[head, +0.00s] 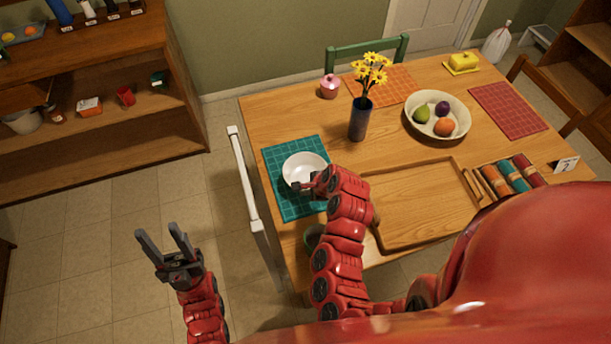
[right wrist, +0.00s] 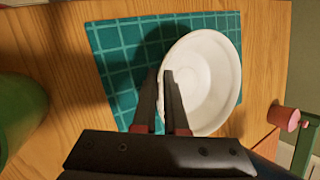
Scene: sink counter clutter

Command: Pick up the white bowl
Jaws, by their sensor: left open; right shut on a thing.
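The white bowl (head: 304,166) is over the teal placemat (head: 283,211) at the table's left end. It also shows in the right wrist view (right wrist: 212,78), its near rim between my right fingers. My right gripper (head: 304,187) is shut on the bowl's rim on the side near me. I cannot tell whether the bowl touches the placemat. My left gripper (head: 163,240) is open and empty, above the floor left of the table.
A green object (right wrist: 20,115) is near the placemat. A white chair (head: 245,185) stands at the table's left edge.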

